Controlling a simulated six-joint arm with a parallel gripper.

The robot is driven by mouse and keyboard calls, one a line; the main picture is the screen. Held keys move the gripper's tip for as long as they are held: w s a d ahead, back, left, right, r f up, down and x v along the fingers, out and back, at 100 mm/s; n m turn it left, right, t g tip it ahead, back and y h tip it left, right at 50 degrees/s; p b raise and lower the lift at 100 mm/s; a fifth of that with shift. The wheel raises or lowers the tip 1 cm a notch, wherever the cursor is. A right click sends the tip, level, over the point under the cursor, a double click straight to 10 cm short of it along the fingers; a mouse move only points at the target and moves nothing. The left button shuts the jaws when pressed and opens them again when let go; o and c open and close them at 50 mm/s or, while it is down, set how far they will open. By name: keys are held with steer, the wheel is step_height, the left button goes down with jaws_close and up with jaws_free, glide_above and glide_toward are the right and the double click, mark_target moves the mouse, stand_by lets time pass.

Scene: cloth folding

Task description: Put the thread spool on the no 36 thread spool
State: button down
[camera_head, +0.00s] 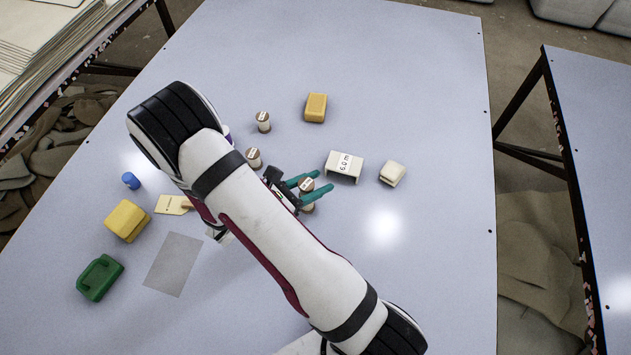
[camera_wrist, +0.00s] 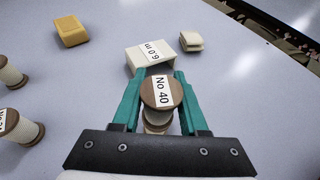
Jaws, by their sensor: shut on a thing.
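My gripper (camera_head: 311,188) has teal fingers and is shut on a thread spool (camera_head: 306,185) with a brown top. In the wrist view the spool (camera_wrist: 161,93) shows the label "No 40" between the fingers (camera_wrist: 158,100). Whether it touches the table is hard to tell. Two other spools with cream thread and brown ends stand to the left, the nearer spool (camera_head: 253,159) and the farther spool (camera_head: 263,122). They also show at the left of the wrist view, as the nearer one (camera_wrist: 24,131) and the farther one (camera_wrist: 11,74). Their labels are too small or cut off to read as 36.
A white block marked "6.0 m" (camera_head: 344,166) stands just beyond my gripper, with a cream block (camera_head: 392,173) to its right. A yellow block (camera_head: 316,107) lies behind. A yellow block (camera_head: 127,220), green block (camera_head: 100,278) and blue item (camera_head: 131,180) lie left. The table's right side is clear.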

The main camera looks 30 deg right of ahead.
steer(key=shift+f, duration=0.1)
steer(key=shift+c, duration=2.2)
jaws_free()
steer(key=v, duration=1.2)
steer(key=s+d+r+m+g+y, duration=0.3)
steer(key=s+r+m+g, duration=0.3)
steer(key=m, duration=0.3)
steer(key=s+a+r+m+t+y, duration=0.1)
steer(key=s+a+r+m+y, duration=0.2)
steer(key=s+m+y, duration=0.2)
steer(key=s+a+r+m+t+y, duration=0.2)
steer(key=s+m+y, duration=0.4)
steer(key=m, duration=0.5)
steer(key=shift+a+r+m+y, duration=0.4)
steer(key=shift+a+r+y, duration=0.1)
steer(key=shift+a+r, duration=0.3)
